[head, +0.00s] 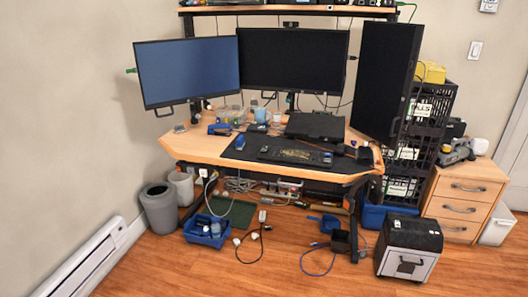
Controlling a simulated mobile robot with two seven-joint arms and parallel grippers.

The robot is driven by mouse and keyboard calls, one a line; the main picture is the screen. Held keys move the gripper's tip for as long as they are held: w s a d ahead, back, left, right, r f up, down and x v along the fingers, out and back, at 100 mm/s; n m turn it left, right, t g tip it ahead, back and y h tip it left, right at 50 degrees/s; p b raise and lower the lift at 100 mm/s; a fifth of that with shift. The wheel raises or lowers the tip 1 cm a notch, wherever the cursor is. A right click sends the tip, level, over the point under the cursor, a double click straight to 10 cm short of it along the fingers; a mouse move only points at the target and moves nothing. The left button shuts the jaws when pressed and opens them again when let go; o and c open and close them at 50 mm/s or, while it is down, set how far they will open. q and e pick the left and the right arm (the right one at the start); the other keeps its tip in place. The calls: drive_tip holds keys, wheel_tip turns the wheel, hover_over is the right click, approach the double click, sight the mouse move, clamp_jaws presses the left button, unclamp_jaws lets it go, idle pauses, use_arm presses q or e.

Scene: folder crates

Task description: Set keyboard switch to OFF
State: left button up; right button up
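A dark keyboard with yellowish markings (292,155) lies on a black desk mat (240,152) on the wooden desk. Its switch is too small to make out, so its setting cannot be told. Neither of my grippers shows in the head view.
A wooden desk (190,151) carries monitors (188,72) and a black laptop-like slab (315,127) behind the keyboard. A blue bin (206,232), cables and a small cabinet (408,248) stand on the floor around it. Drawers (464,203) are at the right. Open floor lies in front.

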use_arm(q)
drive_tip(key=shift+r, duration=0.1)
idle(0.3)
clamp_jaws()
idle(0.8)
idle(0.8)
